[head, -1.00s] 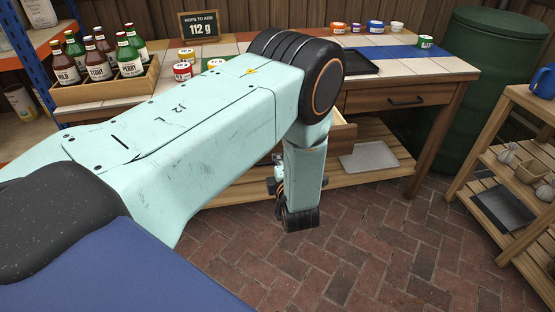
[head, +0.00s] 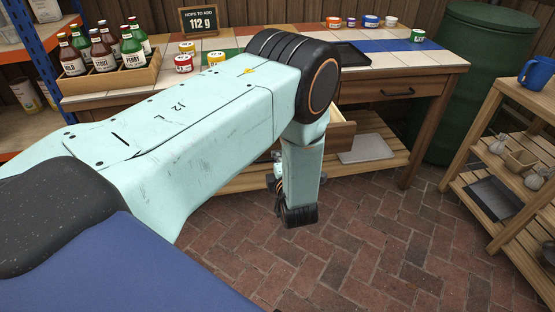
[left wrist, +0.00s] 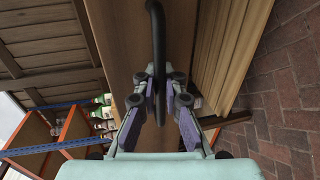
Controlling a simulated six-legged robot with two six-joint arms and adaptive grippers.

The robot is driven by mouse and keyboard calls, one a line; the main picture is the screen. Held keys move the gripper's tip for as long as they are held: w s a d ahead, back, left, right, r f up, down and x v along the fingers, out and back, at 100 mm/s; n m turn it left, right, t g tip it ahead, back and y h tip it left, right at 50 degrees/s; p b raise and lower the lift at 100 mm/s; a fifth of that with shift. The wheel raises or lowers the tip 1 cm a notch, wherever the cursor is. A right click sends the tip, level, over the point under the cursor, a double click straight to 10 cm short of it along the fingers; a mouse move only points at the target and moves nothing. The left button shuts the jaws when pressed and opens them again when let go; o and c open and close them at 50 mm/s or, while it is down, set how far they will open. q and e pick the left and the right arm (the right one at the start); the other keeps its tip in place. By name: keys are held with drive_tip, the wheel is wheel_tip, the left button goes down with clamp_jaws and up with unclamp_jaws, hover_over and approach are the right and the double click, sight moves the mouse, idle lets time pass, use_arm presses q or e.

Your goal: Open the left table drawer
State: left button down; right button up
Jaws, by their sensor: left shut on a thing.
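The left table drawer (head: 342,134) stands pulled out from the wooden table (head: 225,181); its pale side shows just right of my arm in the head view. In the left wrist view, the wooden drawer front (left wrist: 120,40) carries a black bar handle (left wrist: 158,40). My left gripper (left wrist: 161,92) is shut on this handle, with a finger on each side of it. In the head view only a part of the left gripper (head: 275,180) shows, beside my forearm. My right gripper is not in view.
The right drawer (head: 390,91) is shut. A crate of bottles (head: 110,81), several small jars and a sign (head: 198,20) stand on the tabletop. A slatted shelf (head: 510,190) stands at the right. The brick floor (head: 380,250) in front of the table is clear.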

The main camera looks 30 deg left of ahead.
use_arm(q)
drive_tip(key=c, duration=1.7)
unclamp_jaws()
drive_tip(key=shift+r, duration=0.15)
drive_tip(key=shift+c, duration=0.2)
drive_tip(key=v, duration=0.7)
drive_tip(key=shift+s+d, duration=0.15)
